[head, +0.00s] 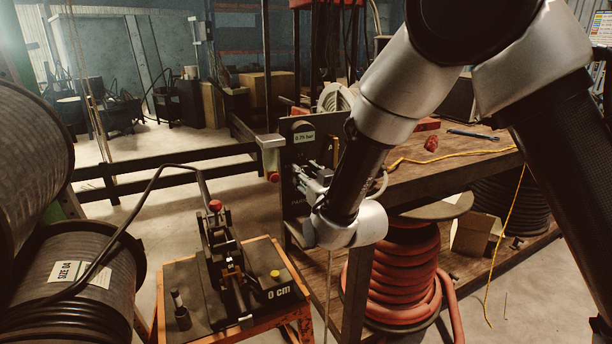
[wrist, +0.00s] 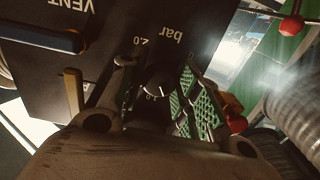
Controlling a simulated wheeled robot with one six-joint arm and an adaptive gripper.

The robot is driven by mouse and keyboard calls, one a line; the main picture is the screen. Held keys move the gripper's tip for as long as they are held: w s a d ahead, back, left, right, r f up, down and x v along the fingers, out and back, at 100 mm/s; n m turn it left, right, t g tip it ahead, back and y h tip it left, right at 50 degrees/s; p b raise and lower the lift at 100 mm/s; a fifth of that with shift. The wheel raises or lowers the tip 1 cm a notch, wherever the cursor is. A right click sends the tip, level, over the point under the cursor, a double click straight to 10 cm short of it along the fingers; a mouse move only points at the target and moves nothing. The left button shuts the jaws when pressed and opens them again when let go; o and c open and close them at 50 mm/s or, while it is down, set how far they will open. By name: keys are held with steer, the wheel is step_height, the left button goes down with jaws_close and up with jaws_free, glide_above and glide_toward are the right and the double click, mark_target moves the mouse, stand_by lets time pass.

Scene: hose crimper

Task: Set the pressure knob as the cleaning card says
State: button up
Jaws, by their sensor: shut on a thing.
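The pressure knob (wrist: 156,82) is dark with a light pointer mark and sits on a dark panel marked "bar" and "2.0". In the wrist view my gripper (wrist: 158,72) has its fingers on either side of the knob and is shut on it. In the head view my gripper (head: 303,178) reaches the dark upright panel (head: 297,205), and the knob is hidden behind it.
A blue lever (wrist: 40,40) by "VENT" and a yellow handle (wrist: 73,90) are left of my fingers. The workbench (head: 460,155), red hose coil (head: 405,275) and orange stand (head: 180,275) are nearby.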

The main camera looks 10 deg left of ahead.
steer(key=m, duration=1.9)
steer(key=shift+m, duration=0.3)
stand_by(0.3)
steer(key=o, duration=1)
steer(key=shift+r, duration=0.1)
